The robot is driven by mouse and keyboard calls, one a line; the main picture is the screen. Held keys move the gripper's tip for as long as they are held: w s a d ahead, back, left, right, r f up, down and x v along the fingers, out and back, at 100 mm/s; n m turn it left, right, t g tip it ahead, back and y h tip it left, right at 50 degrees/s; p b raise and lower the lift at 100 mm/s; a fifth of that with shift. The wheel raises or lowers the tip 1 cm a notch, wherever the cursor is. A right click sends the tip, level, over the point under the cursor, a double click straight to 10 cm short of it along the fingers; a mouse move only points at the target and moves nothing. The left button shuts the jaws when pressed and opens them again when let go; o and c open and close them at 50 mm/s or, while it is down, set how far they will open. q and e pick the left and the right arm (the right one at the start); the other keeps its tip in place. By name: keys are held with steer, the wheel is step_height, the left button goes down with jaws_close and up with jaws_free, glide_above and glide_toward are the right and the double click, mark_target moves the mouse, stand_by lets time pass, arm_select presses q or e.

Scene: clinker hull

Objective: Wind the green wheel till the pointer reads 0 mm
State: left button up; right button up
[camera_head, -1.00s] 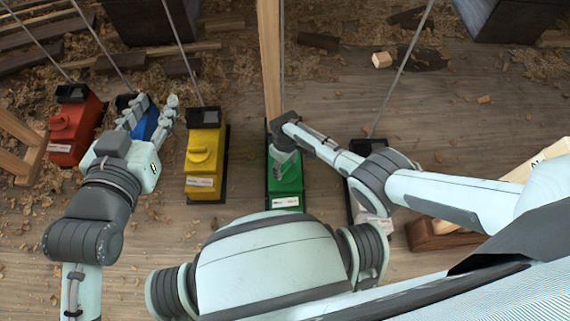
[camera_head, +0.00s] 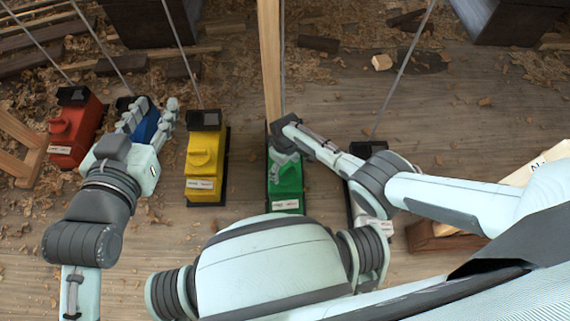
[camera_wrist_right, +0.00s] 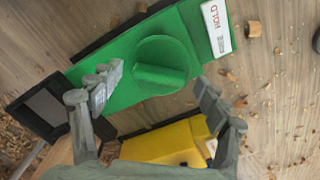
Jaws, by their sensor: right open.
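The green unit (camera_head: 286,198) stands on the floor near the middle of the head view, partly covered by my right arm. In the right wrist view its round green wheel (camera_wrist_right: 176,52) has a raised bar grip across it. My right gripper (camera_wrist_right: 158,82) is open, its fingers apart on either side of the wheel's near edge; I cannot tell whether they touch it. A dark-framed box (camera_wrist_right: 42,108) sits at the green unit's end; no pointer or reading can be made out. My left gripper (camera_head: 150,108) looks open and empty over the blue unit (camera_head: 147,124).
A yellow unit (camera_head: 202,163) stands left of the green one, and a red unit (camera_head: 76,135) stands far left. A dark unit partly shows to the right behind my arm. Thin rods and a wooden post (camera_head: 270,60) rise nearby. Wood shavings litter the floor.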

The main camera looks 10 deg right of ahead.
mark_target(285, 169)
step_height(285, 169, up, 12)
stand_by(0.6)
stand_by(0.4)
